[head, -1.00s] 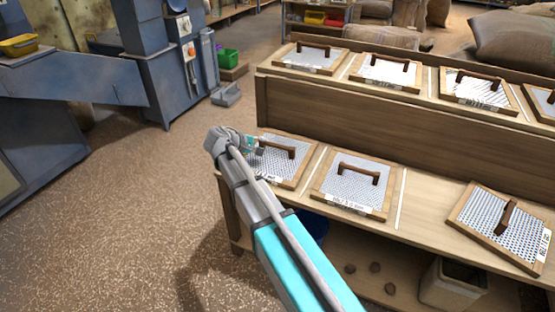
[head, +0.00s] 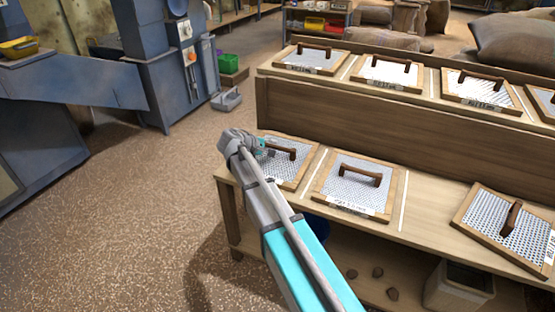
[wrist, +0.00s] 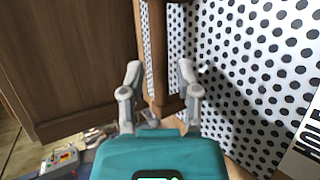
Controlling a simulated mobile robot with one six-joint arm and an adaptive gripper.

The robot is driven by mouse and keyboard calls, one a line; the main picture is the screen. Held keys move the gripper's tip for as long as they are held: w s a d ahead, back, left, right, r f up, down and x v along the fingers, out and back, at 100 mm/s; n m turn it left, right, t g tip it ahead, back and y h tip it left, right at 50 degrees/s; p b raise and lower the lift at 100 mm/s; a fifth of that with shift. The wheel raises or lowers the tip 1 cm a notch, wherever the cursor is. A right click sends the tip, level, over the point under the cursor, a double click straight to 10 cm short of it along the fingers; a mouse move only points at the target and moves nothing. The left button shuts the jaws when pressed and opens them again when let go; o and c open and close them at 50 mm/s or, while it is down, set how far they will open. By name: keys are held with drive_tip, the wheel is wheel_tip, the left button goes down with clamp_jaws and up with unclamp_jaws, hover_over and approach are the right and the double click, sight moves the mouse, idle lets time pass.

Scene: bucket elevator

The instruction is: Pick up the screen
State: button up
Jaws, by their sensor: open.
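Wooden-framed screens with perforated sheets and brown handles lie on a two-tier bench. On the lower shelf are a left screen (head: 289,172), a middle screen (head: 348,190) and a right screen (head: 484,219) lying askew. My gripper (head: 264,148) is over the left screen, by its handle (head: 284,150). In the wrist view my open gripper (wrist: 160,72) has one finger on each side of the brown handle (wrist: 158,45). The dotted sheet (wrist: 250,70) fills the right side. I cannot tell whether the fingers touch the handle. My arm hides part of the left screen.
Several more screens, one of them here (head: 394,72), lie on the upper tier. The upper tier's wooden front (head: 380,118) rises behind the lower row. A bin (head: 458,285) stands under the bench. Blue machinery (head: 165,75) stands at left, with open floor between.

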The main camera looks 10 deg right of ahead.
sight(276, 147)
drive_tip(key=shift+b+x, duration=0.8)
drive_tip(key=shift+x, duration=1.15)
drive_tip(key=shift+w, duration=0.1)
clamp_jaws()
